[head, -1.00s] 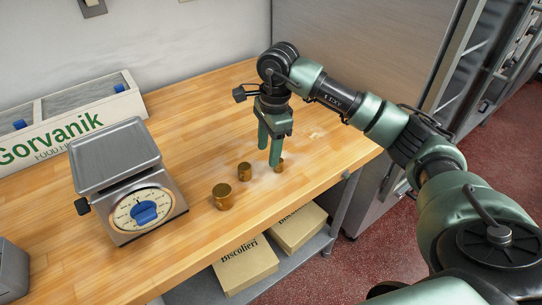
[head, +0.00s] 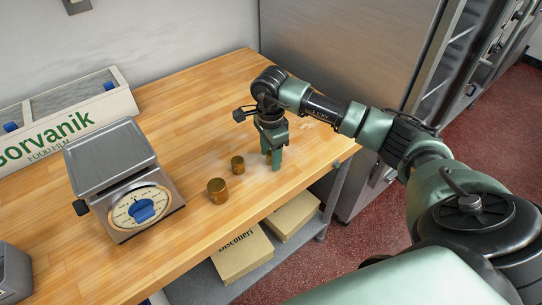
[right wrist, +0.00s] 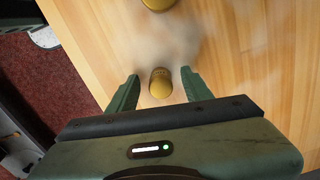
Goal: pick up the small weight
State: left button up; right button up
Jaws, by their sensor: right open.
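The small weight (right wrist: 160,84), a brass cylinder, stands upright on the wooden worktop. In the right wrist view it sits between the two green fingertips of my right gripper (right wrist: 160,75), with a gap on each side. In the head view my right gripper (head: 271,159) is open and points down around the small weight (head: 269,158), which is mostly hidden by the fingers. A medium brass weight (head: 237,165) and a larger one (head: 218,191) stand to its left. My left gripper is not in view.
A metal scale (head: 110,158) with a blue dial knob stands on the worktop (head: 190,120) at the left. Behind it is a Gorvanik crate (head: 45,140). Boxes (head: 243,255) lie on the shelf below. A steel cabinet (head: 340,50) stands behind the worktop.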

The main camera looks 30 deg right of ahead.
grip_shut()
jog(key=shift+r, duration=0.15)
notch_tip(320, 180, up, 12)
jog(key=r+b, duration=0.1)
jog(key=b, duration=0.2)
notch_tip(320, 180, up, 7)
send_over(270, 153)
jog(key=shift+f+p, duration=0.15)
jog(key=shift+p, duration=0.3)
notch_tip(270, 153, up, 5)
jog(key=p, duration=0.4)
jog(key=shift+p, duration=0.35)
